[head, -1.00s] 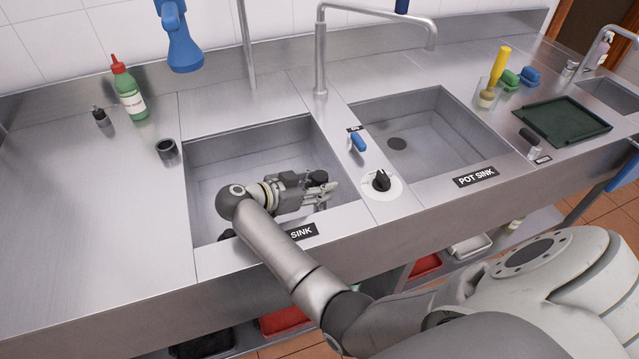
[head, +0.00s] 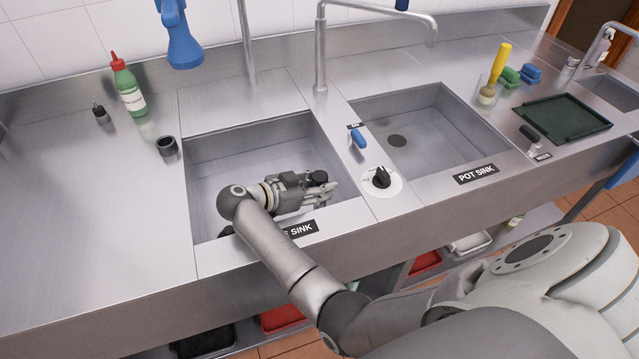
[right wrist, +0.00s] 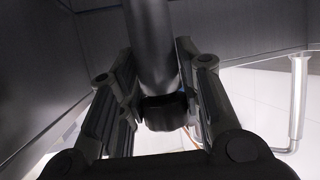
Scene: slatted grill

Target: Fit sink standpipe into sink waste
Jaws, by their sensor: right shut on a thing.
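My right gripper (head: 322,186) is low inside the left sink (head: 265,150), near its right wall. In the right wrist view its two fingers (right wrist: 165,105) close on the dark standpipe (right wrist: 152,45) from both sides, near a thicker black collar (right wrist: 165,112) at its end. In the head view the standpipe's black top (head: 318,177) shows just above the fingers. Its lower end is hidden. I cannot see a waste opening in the left sink, as my arm and hand cover part of the floor. My left gripper is out of view.
The pot sink (head: 440,105) to the right is empty, with a dark drain (head: 397,141). A dial (head: 381,178) and blue lever (head: 358,138) sit between the sinks.

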